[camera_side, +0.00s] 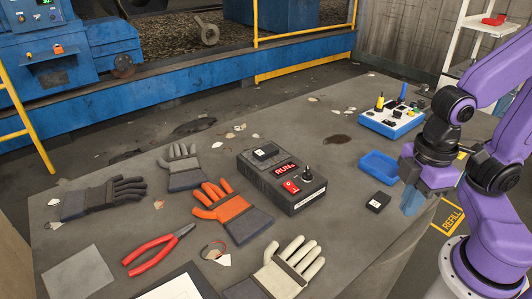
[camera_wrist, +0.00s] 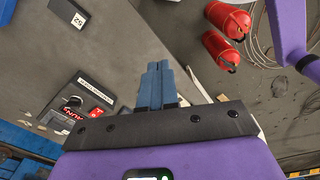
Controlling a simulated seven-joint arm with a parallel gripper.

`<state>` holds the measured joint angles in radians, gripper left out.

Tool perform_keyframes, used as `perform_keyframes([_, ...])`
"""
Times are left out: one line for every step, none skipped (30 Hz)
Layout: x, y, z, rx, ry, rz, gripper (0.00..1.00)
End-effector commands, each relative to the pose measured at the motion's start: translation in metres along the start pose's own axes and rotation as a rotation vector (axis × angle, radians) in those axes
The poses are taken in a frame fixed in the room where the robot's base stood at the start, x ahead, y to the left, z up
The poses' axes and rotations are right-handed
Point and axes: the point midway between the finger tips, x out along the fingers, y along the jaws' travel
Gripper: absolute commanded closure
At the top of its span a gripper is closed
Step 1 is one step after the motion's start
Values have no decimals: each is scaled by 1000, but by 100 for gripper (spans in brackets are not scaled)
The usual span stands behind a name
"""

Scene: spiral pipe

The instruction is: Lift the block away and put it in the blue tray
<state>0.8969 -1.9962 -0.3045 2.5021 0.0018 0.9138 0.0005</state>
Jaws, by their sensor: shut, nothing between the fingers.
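A small black block (camera_side: 265,152) with a white label lies on top of the dark control box (camera_side: 282,182), near its back left. A second black block (camera_side: 377,202) lies on the table near the empty blue tray (camera_side: 378,167). A black block with a label (camera_wrist: 68,13) shows at the top left of the wrist view; the control box shows there too (camera_wrist: 88,98), partly cut off by my gripper. My gripper (camera_side: 411,208) is shut and empty, right of the second block and the tray. Its blue fingers (camera_wrist: 157,66) sit together in the wrist view.
Several work gloves, including an orange one (camera_side: 232,212), and red pliers (camera_side: 158,250) cover the left and front. The box carries a lit RUN display, red switch and knob. A blue-and-white panel (camera_side: 392,120) stands behind the tray. Red cylinders (camera_wrist: 229,18) lie beyond the table.

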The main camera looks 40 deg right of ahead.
Motion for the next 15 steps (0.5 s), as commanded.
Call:
perform_keyframes([0,0,0,0,0,0,100])
perform_keyframes([0,0,0,0,0,0,100])
perform_keyframes([0,0,0,0,0,0,100])
perform_keyframes([0,0,0,0,0,0,100])
perform_keyframes([0,0,0,0,0,0,97])
perform_keyframes([0,0,0,0,0,0,84])
perform_keyframes([0,0,0,0,0,0,74])
perform_keyframes([0,0,0,0,0,0,64])
perform_keyframes([0,0,0,0,0,0,51])
perform_keyframes([0,0,0,0,0,0,41])
perform_keyframes([0,0,0,0,0,0,32])
perform_keyframes([0,0,0,0,0,0,28])
perform_keyframes([0,0,0,0,0,0,28])
perform_keyframes([0,0,0,0,0,0,28])
perform_keyframes([0,0,0,0,0,0,28])
